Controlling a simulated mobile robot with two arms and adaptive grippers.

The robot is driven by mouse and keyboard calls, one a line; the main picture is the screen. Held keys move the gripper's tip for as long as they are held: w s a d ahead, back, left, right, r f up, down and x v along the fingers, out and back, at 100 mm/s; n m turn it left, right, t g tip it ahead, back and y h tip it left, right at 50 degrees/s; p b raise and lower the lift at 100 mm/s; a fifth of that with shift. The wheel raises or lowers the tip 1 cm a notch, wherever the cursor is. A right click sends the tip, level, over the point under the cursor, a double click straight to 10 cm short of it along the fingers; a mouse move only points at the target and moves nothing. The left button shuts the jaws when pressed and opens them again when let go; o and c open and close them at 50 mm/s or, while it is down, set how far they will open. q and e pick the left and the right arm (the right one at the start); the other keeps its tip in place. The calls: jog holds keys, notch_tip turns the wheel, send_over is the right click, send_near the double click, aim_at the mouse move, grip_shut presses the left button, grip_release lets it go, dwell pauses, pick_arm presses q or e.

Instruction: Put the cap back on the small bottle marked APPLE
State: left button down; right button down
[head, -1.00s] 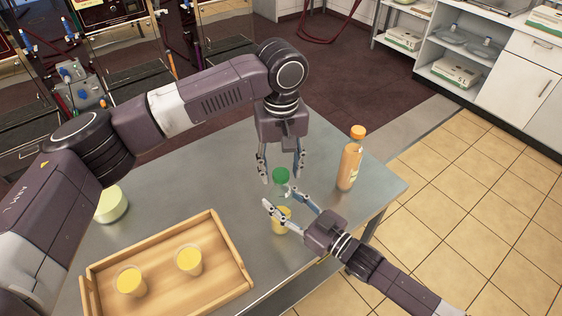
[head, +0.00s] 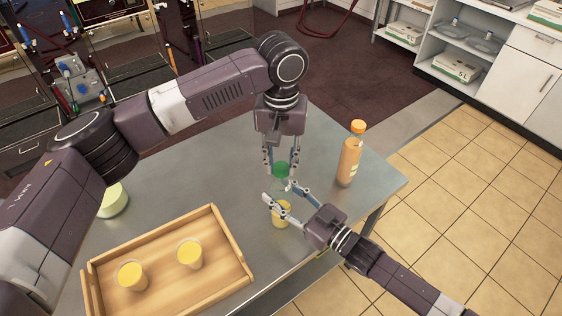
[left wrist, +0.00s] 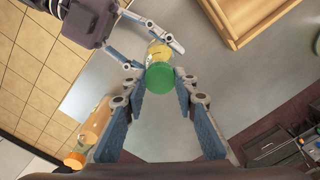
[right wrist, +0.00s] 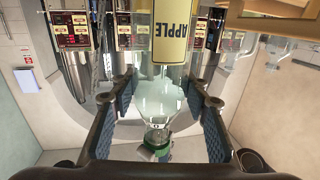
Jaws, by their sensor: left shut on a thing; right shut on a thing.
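The small bottle marked APPLE (right wrist: 168,45) is clear, with a yellow label. My right gripper (head: 284,193) is shut around its upper part, and its yellow label (head: 281,214) shows below the fingers in the head view. The green cap (head: 281,169) is at the bottle's mouth, between the fingertips of my left gripper (head: 281,177), which is shut on it from above.
A tall orange bottle (head: 350,158) with an orange cap stands to the right of the grippers. A wooden tray (head: 217,228) with two yellow-filled cups (head: 190,253) lies at the front left. A pale green container (head: 113,202) is behind it. The middle of the table is clear.

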pick_arm(q)
jog(key=m, duration=1.2)
jog(key=shift+m, duration=0.3)
jog(key=m, duration=1.1)
jog(key=shift+f, duration=0.1)
jog(key=c, duration=1.5)
grip_release()
jog(key=shift+o, duration=0.2)
notch_tip(320, 180, up, 12)
